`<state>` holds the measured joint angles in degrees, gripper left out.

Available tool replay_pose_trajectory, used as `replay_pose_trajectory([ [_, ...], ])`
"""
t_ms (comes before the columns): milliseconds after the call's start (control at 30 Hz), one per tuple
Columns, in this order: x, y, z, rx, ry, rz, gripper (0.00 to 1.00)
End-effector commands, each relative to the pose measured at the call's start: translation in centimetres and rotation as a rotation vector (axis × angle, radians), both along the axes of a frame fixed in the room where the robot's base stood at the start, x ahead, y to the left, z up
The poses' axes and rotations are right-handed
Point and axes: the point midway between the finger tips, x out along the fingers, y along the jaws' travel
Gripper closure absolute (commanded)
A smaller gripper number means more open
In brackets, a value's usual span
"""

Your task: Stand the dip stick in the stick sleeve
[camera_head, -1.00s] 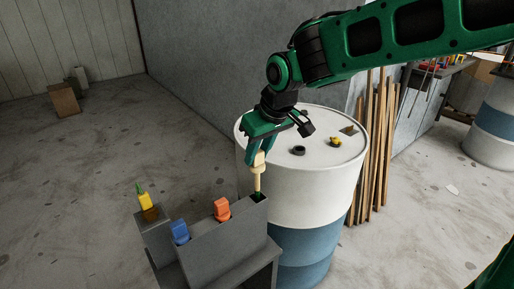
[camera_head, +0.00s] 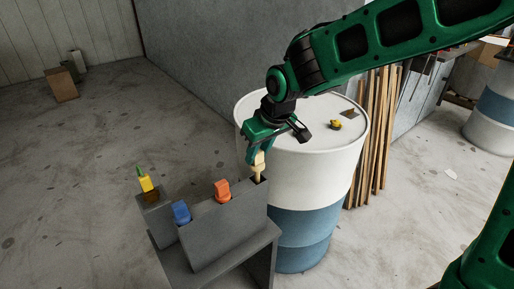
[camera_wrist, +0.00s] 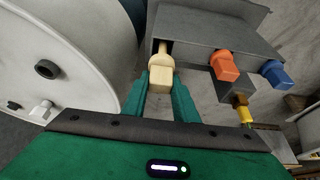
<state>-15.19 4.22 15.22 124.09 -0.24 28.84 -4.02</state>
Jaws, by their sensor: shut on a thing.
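The dip stick (camera_head: 257,171) has a cream handle and a thin shaft, and it looks close to upright. My gripper (camera_head: 257,156) is shut on its handle; in the wrist view the fingers (camera_wrist: 161,86) press on both sides of the cream handle (camera_wrist: 160,76). The lower shaft goes down into the dark opening at the right end of the grey block (camera_head: 224,226), which appears to be the stick sleeve. The handle is still above the block's top. The lower end of the stick is hidden inside. The block's opening side also shows in the wrist view (camera_wrist: 200,42).
An orange handle (camera_head: 222,190) and a blue one (camera_head: 181,211) sit in the block. A yellow item (camera_head: 146,184) stands in a smaller grey box. The white and blue drum (camera_head: 300,180) stands close beside the block, with small parts on top.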

Motion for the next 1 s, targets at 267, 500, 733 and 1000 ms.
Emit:
replay_pose_trajectory([
  [267, 0.0, 0.0, -1.8, -0.001, 0.002, 0.0, 1.0],
  [500, 0.0, 0.0, -3.1, -0.001, 0.001, 0.0, 1.0],
  [733, 0.0, 0.0, -4.5, -0.001, 0.002, 0.0, 1.0],
  [1000, 0.0, 0.0, -4.8, -0.001, -0.001, 0.0, 0.52],
])
